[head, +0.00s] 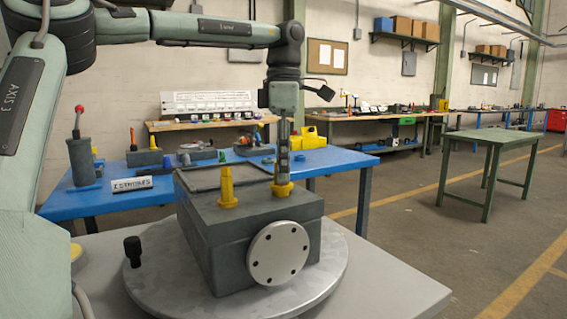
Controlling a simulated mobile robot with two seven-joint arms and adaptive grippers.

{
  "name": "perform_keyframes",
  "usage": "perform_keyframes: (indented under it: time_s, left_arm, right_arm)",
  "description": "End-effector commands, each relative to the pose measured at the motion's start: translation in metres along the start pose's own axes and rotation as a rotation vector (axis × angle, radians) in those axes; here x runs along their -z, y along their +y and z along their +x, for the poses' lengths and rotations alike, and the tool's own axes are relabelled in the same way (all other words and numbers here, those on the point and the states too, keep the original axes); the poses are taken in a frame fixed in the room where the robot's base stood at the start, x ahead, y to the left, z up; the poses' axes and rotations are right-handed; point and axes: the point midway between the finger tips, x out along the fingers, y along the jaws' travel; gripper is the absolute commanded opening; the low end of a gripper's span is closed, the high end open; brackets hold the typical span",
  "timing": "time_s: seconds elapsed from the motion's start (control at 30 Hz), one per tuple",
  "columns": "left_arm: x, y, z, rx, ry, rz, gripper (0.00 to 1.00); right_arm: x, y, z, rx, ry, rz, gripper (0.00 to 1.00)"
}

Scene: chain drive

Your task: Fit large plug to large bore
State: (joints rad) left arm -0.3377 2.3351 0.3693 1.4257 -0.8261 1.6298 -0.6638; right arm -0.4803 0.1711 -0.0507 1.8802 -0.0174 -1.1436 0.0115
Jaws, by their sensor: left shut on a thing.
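My left gripper (283,172) points straight down over the right part of a dark grey housing (212,240). It is shut on a yellow plug (284,189), whose wide base shows below the fingers at the housing's top face. I cannot tell whether this plug is fully seated; any bore beneath it is hidden. A second yellow plug (227,187) stands upright on the top face to the left, clear of the gripper. I cannot tell from the picture which plug is the large one. My right gripper is not in view.
The housing sits on a round grey turntable (325,280) with a black knob (133,250), on a grey table (395,292). A round flange plate (278,253) is on its front. Behind stands a blue bench (340,160) with parts. A green table (487,137) stands right.

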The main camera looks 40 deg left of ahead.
Motion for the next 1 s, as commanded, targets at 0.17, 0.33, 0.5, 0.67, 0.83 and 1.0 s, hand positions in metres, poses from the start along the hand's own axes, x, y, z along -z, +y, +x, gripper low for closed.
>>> perform_keyframes:
  time_s: [0.17, 0.33, 0.5, 0.67, 0.83, 1.0]
  left_arm:
    - [0.0001, 0.0001, 0.0052, 0.001, 0.001, 0.0, 0.0]
    - [0.0002, 0.0002, 0.0095, 0.001, 0.001, 0.0, 0.0]
    - [0.0001, 0.0003, 0.0107, 0.0, 0.001, 0.0, 0.34]
    - [0.0001, 0.0003, 0.0107, 0.0, 0.0, 0.0, 0.49]
    - [0.0001, 0.0003, 0.0106, 0.0, 0.0, 0.0, 0.49]
    - [-0.0001, 0.0008, 0.0055, -0.001, 0.0, -0.001, 0.49]
  right_arm:
    - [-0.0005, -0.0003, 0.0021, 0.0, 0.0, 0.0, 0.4]
    - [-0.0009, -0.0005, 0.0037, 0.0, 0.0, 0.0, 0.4]
    - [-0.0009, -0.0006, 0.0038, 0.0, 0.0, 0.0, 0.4]
    - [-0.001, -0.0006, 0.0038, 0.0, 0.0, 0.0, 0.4]
    - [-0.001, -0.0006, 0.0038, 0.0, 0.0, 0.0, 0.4]
    - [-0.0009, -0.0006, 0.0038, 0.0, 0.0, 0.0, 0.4]
